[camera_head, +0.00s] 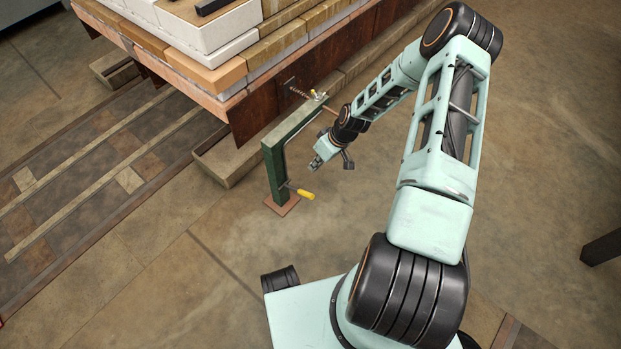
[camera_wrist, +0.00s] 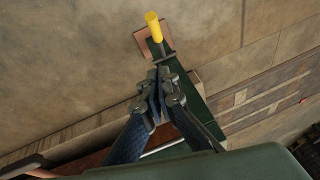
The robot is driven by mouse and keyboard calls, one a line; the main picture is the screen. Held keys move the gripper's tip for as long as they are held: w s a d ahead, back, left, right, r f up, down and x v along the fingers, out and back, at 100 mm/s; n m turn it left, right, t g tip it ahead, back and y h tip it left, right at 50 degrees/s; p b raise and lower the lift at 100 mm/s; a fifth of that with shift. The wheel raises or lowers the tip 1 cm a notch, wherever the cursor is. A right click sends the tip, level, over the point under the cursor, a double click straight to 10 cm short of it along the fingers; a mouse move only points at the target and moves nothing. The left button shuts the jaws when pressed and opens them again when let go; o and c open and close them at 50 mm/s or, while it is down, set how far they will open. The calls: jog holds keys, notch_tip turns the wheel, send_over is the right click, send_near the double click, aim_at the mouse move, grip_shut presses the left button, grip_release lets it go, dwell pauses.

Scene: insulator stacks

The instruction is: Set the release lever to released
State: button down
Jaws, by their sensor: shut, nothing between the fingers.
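The release lever has a yellow handle (camera_head: 306,194) on a short dark arm, low on the upright of a green metal frame (camera_head: 273,172). The handle sticks out to the right of the upright in the head view. In the wrist view the yellow handle (camera_wrist: 154,27) is near the top, beyond my fingertips. My gripper (camera_head: 315,165) is above the handle and a little right of the upright. In the wrist view my gripper (camera_wrist: 160,74) has its fingers together with nothing between them. A gap shows between the fingertips and the handle.
The green frame stands on a small reddish base plate (camera_head: 282,206). Its top beam runs back toward a pallet stack of pale blocks (camera_head: 207,27) with a rusty skirt (camera_head: 262,110). Slatted flooring (camera_head: 70,190) lies to the left. The floor in front of the lever is clear.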

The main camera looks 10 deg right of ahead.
jog(key=b, duration=0.3)
send_near(298, 191)
jog(key=w+f, duration=0.2)
jog(key=shift+s+f+b, duration=0.6)
jog(key=shift+s+f, duration=0.35)
jog(key=shift+f, duration=0.2)
jog(key=shift+s, duration=0.1)
